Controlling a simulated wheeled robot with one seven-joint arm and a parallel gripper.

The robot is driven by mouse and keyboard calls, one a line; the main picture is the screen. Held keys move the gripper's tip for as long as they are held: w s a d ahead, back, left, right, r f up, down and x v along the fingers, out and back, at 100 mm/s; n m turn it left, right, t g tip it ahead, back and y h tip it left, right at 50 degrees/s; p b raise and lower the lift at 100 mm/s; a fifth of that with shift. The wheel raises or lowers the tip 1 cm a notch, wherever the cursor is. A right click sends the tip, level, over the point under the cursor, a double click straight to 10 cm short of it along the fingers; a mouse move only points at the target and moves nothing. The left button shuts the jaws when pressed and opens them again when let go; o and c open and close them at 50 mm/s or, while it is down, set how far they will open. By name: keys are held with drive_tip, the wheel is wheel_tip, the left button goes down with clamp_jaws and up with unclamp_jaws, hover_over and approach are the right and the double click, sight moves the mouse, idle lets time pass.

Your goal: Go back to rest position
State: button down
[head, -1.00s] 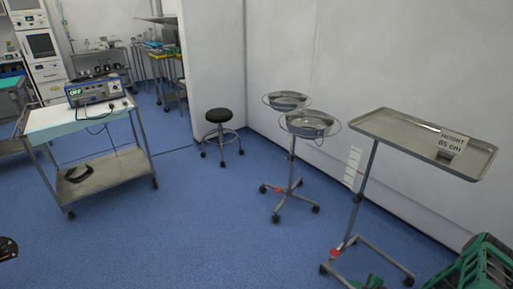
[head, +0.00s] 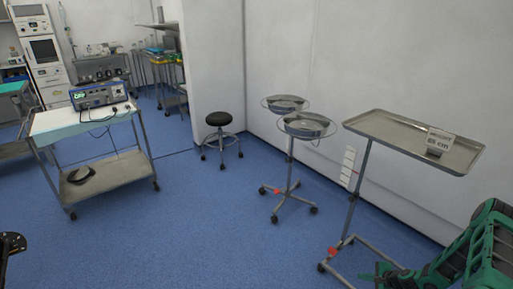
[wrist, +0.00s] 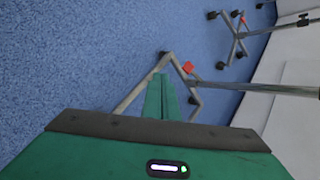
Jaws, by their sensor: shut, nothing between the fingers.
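My gripper shows in the wrist view (wrist: 160,95) as two green fingers pressed together, with nothing between them. It points down over the blue floor, in front of the base of a wheeled stand. In the head view my gripper (head: 378,277) is at the lower right, at the end of my green arm, close to the foot of the tray stand. The arm's upper part rises at the right edge. Part of the gripper is cut off by the bottom of the head view.
A steel tray stand (head: 375,122) with a small sign stands at right, above and beside my arm. A double basin stand (head: 306,125), a black stool (head: 219,118) and a cart (head: 60,124) with a device stand further off. Open blue floor lies at centre and left.

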drive_tip(key=d+r+n+g, duration=0.3)
drive_tip(key=r+n, duration=0.3)
drive_tip(key=r, duration=1.5)
drive_tip(key=s+r+n+g+h, duration=0.15)
drive_tip(key=s+r, duration=0.25)
drive_tip(key=r, duration=0.6)
drive_tip(key=s+r+n+g+h, duration=0.15)
drive_tip(key=s+r, duration=0.25)
drive_tip(key=r, duration=0.6)
drive_tip(key=s+a+r+n+h, duration=0.1)
drive_tip(key=s+a+r+n, duration=0.3)
drive_tip(key=s+r, duration=1.1)
drive_tip(key=s+a+r, duration=0.2)
drive_tip(key=s+a, duration=0.1)
drive_tip(key=s, duration=0.4)
drive_tip(key=s+a+r+g, duration=0.1)
drive_tip(key=s+a+r, duration=0.2)
drive_tip(key=s, duration=0.4)
drive_tip(key=shift+a+r, duration=0.3)
drive_tip(key=shift+a, duration=0.25)
drive_tip(key=shift+w+d+f, duration=0.1)
drive_tip(key=shift+w+f, duration=0.15)
drive_tip(key=shift+w, duration=0.4)
